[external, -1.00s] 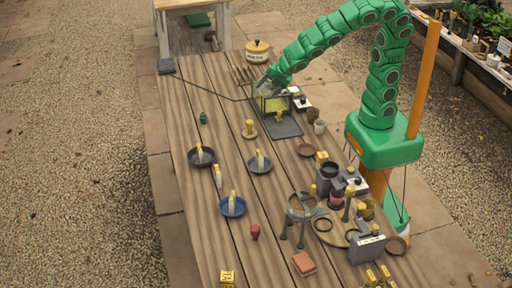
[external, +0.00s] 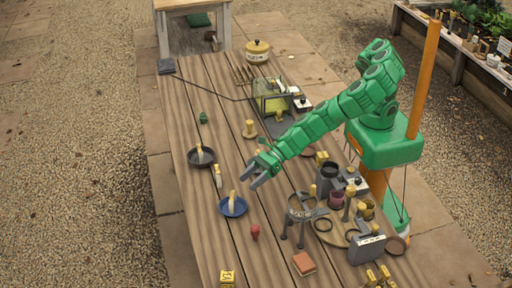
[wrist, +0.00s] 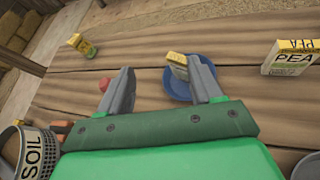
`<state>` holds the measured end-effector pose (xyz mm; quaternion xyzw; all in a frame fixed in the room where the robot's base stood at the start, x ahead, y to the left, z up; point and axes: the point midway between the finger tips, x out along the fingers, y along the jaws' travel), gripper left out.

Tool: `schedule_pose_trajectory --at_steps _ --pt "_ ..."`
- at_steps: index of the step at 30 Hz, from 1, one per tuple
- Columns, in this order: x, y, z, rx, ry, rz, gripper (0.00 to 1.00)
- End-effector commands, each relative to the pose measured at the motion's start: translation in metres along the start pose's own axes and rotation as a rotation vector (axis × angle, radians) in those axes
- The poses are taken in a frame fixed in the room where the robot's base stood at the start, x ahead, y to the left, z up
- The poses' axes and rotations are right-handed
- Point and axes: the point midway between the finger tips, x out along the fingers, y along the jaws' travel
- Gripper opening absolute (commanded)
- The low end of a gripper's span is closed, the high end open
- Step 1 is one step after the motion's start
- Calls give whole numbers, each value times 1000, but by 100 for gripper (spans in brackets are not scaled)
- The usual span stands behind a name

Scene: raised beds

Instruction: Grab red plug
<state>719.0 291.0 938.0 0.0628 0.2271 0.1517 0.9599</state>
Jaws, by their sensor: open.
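The red plug (external: 255,231) is a small red piece on the wooden table, just below and right of the blue dish in the external view. In the wrist view the red plug (wrist: 104,85) shows beside my left finger, partly hidden by it. My gripper (external: 252,178) is open and empty above the table, up from the red plug in the external view. In the wrist view its two grey fingers (wrist: 162,88) are spread apart. The blue dish (external: 240,209) holds a yellow-labelled marker; in the wrist view the blue dish (wrist: 180,92) lies partly behind my right finger.
A tripod stand (external: 288,226) stands right of the red plug. A dark dish (external: 193,161) and a green piece (external: 204,117) lie farther back. A terracotta block (external: 304,263) and a yellow box (external: 228,277) lie nearer the front.

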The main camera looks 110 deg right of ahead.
Motion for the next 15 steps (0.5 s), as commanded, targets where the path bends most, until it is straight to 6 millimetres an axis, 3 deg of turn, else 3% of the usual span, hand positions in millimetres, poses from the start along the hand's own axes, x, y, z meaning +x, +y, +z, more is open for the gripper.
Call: schedule_pose_trajectory --at_steps 1,3,6,10,15 --pt "6 20 -18 -72 8 56 65" --pt "11 45 -34 -163 4 130 65" --pt "14 71 -55 -254 0 208 65" --pt "16 88 -69 -315 -5 261 65" --pt "23 95 -71 -326 -9 274 65"
